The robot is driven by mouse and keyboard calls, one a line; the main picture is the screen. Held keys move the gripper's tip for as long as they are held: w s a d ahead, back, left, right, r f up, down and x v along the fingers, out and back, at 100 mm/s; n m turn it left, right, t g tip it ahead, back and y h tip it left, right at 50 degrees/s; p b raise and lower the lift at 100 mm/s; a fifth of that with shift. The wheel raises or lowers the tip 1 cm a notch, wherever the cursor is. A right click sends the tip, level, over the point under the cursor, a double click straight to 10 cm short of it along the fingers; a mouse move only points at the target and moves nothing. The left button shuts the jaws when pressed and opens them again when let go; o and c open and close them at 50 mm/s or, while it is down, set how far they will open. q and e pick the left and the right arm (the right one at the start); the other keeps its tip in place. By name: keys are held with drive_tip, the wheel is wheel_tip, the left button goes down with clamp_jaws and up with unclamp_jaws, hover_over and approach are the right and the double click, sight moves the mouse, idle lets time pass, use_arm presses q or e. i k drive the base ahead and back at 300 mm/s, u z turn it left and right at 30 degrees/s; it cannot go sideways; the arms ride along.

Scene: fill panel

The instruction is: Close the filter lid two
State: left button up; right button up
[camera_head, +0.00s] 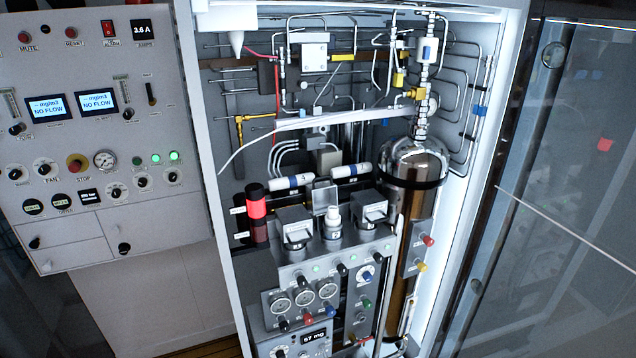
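On the grey panel inside the open cabinet stand two filter units with grey, square-topped heads. Whether each unit's lid is fully shut is also unclear. Neither of my grippers is in view.
Two white cylinders, a left one (291,182) and a right one (351,171), lie behind the units. A red-lit lamp (256,205) stands left. A metal tank (414,165) stands right. A control panel (95,110) is left, and a glass door (560,180) is right.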

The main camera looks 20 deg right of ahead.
sight(319, 195)
drive_tip(key=u, duration=1.9)
drive_tip(key=k, duration=0.7)
drive_tip(key=z, duration=1.8)
